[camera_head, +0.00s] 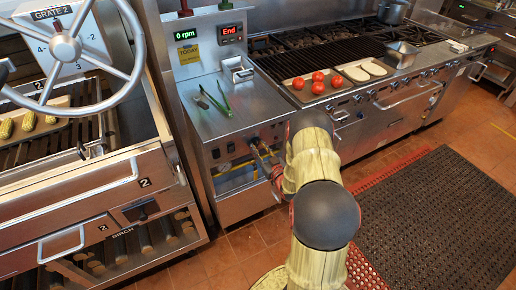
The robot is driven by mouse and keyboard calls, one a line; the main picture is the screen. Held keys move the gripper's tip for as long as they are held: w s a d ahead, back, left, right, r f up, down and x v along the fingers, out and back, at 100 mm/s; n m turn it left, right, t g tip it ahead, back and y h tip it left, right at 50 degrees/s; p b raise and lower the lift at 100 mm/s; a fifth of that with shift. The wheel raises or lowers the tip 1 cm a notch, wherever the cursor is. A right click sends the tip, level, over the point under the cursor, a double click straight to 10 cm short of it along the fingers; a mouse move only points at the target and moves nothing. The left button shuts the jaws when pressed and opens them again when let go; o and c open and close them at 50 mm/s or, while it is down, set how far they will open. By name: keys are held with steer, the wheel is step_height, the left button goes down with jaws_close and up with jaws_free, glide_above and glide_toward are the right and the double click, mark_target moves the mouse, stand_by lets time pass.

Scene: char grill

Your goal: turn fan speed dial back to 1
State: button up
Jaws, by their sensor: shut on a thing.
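The control cabinet (240,112) stands between the grill and the range, with knobs and switches on its front panel. My arm reaches to the right side of that panel. My gripper (262,152) is small in the picture and shut on what seems to be the fan speed dial, which the gripper mostly hides. The dial's number marks cannot be read. A green readout (188,37) above the cabinet shows "0 rpm", and a red display (230,30) beside it shows "End".
Green-handled tongs (216,99) lie on the cabinet top. A tray of tomatoes and bread (330,84) sits on the range at the right. The grill (80,185) with its handwheel (66,48) is at left. A black floor mat (440,210) lies at right.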

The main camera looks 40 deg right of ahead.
steer(key=shift+f, duration=0.1)
stand_by(0.3)
steer(key=o, duration=1)
steer(key=shift+c, duration=0.2)
steer(key=shift+o, duration=0.7)
steer(key=shift+s, duration=0.1)
steer(key=v, duration=1.1)
steer(key=shift+s, duration=0.4)
